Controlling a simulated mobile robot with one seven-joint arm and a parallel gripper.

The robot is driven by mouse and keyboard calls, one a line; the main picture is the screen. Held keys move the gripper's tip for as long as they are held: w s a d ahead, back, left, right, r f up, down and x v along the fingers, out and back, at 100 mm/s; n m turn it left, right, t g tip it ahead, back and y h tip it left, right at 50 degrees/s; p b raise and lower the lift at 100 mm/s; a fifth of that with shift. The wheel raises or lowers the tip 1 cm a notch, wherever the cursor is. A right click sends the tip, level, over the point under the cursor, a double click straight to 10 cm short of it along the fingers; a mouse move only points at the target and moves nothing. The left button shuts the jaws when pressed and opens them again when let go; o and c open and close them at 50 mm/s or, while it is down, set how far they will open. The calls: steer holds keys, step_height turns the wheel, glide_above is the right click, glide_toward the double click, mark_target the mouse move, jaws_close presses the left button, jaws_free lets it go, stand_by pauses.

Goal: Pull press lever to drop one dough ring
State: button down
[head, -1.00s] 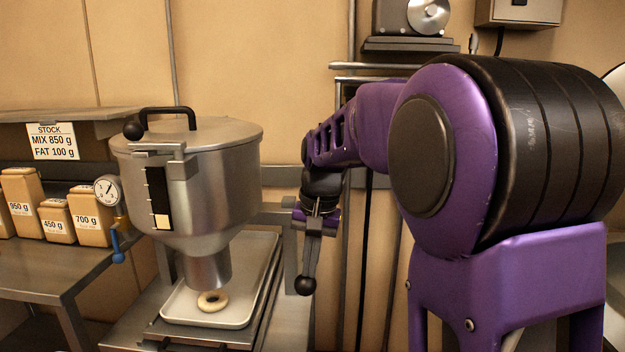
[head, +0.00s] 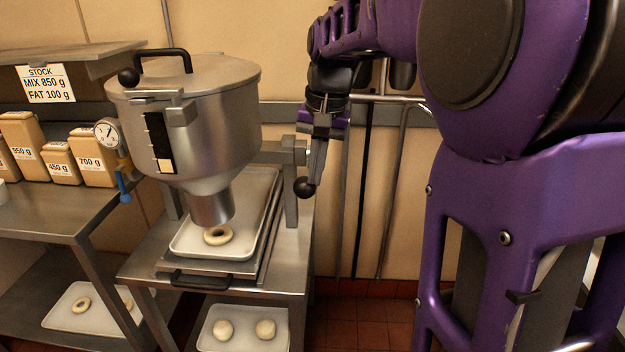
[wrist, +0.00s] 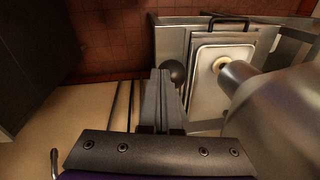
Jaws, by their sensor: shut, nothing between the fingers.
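The press (head: 190,120) is a steel hopper with a downward nozzle. Its lever ends in a black ball knob (head: 305,187) on the right side of the press; the knob also shows in the wrist view (wrist: 174,72). My gripper (head: 317,178) points down with its fingers shut and empty. Its fingertips are right beside the knob, on the side away from the hopper; I cannot tell whether they touch it. In the wrist view my gripper (wrist: 160,78) is left of the knob. One pale dough ring (head: 217,235) lies on the tray (head: 262,205) below the nozzle.
A lower shelf holds a tray (head: 245,335) with two dough pieces. At left, a table (head: 40,215) carries labelled ingredient containers (head: 62,163) under a stock sign (head: 45,83). A gauge (head: 107,133) and blue handle (head: 124,190) sit left of the hopper. Red floor (head: 350,325) is clear at right.

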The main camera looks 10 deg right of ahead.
steer(key=r, duration=0.1)
steer(key=s+r, duration=0.1)
steer(key=r, duration=0.1)
steer(key=s+r, duration=0.1)
steer(key=shift+s+a+r, duration=0.1)
steer(key=shift+s+r, duration=0.05)
